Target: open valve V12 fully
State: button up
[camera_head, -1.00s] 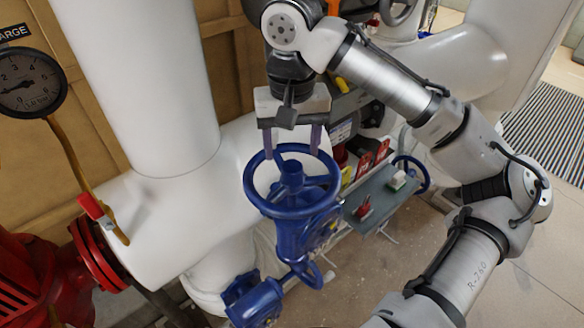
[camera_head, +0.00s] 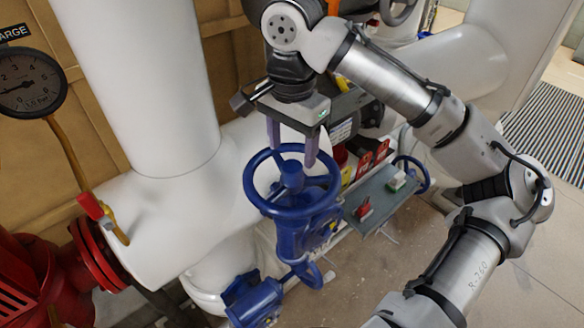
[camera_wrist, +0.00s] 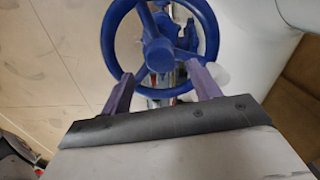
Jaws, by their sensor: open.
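A blue valve with a round handwheel (camera_head: 262,198) stands in the middle of the body camera view, its wheel facing up. No V12 label is readable on it. My gripper (camera_head: 292,158) is open, with its two purple fingers pointing down at the far part of the wheel. In the wrist view the handwheel (camera_wrist: 113,40) fills the top, with its hub and spokes visible. My gripper (camera_wrist: 158,82) shows there with fingers apart, the tips close to the near rim. I cannot tell whether they touch it.
A large white pipe (camera_head: 150,90) rises behind the valve. A red flange (camera_head: 95,255) and a pressure gauge (camera_head: 28,82) are at left. A grey tray (camera_head: 380,208) with small items sits right of the valve, near another blue handwheel (camera_head: 423,178).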

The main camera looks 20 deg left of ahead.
aim_at(292, 166)
jog(key=shift+f, duration=0.15)
jog(key=shift+f+b, duration=1.45)
jog(key=shift+f, duration=1.45)
jog(key=shift+s+f, duration=0.15)
jog(key=shift+s, duration=0.05)
jog(key=shift+f, duration=0.1)
